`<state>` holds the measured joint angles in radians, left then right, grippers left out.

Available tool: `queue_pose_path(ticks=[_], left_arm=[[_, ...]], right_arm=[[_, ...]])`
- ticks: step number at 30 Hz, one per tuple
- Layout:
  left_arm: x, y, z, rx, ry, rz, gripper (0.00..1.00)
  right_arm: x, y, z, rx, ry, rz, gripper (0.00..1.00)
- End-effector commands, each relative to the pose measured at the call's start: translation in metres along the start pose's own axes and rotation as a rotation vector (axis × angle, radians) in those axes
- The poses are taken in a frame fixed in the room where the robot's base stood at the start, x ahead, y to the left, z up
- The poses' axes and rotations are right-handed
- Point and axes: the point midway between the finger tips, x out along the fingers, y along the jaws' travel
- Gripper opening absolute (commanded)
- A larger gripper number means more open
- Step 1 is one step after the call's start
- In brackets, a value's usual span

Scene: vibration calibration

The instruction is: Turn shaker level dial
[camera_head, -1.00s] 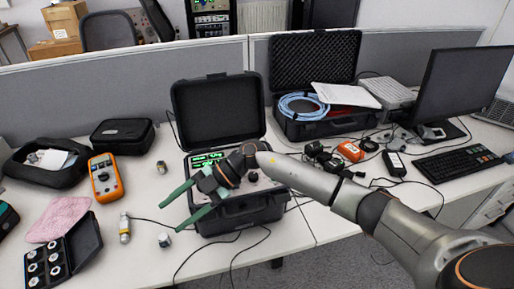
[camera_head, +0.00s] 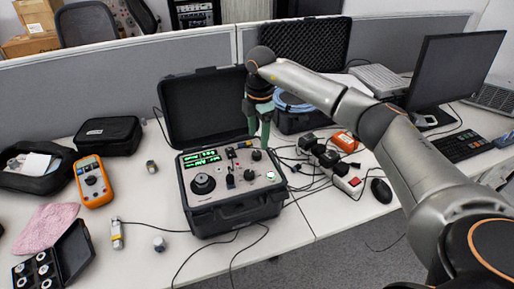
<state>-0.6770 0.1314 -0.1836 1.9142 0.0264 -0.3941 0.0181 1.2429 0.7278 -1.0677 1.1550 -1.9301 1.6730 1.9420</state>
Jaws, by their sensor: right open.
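The shaker is an open black case with a grey control panel (camera_head: 222,192) and a lit green display (camera_head: 201,158). A large black dial (camera_head: 203,184) sits at the panel's left. Smaller black knobs (camera_head: 249,175) are at its right, one (camera_head: 257,155) near the back right corner. Labels are too small to read, so I cannot tell which is the level dial. My right gripper (camera_head: 259,140) points down with green fingers, open and empty, over the back right corner of the panel close to the rear small knob. Whether it touches that knob is unclear. My left gripper is out of view.
The raised case lid (camera_head: 205,108) stands behind the panel, left of my right gripper. An orange multimeter (camera_head: 92,182) and a small sensor (camera_head: 117,234) lie to the left. Cables, a power strip and a mouse (camera_head: 381,190) lie to the right, below my arm.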

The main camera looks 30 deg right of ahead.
Motion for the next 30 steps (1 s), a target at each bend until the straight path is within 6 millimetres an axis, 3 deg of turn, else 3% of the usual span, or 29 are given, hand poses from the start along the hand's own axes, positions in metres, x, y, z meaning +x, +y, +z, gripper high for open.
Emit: queue_pose_path(ticks=[3, 9, 22, 30], left_arm=[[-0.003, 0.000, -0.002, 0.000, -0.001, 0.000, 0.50], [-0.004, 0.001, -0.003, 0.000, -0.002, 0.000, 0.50], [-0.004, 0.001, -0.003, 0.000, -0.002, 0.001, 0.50], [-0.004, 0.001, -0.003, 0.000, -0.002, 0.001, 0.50]], right_arm=[[0.024, -0.001, 0.000, 0.000, 0.000, -0.003, 0.66], [0.052, 0.000, -0.001, -0.002, 0.001, -0.001, 0.66], [0.062, 0.000, -0.001, -0.002, 0.002, 0.001, 0.66], [0.061, 0.000, -0.001, -0.002, 0.002, 0.001, 0.36]])
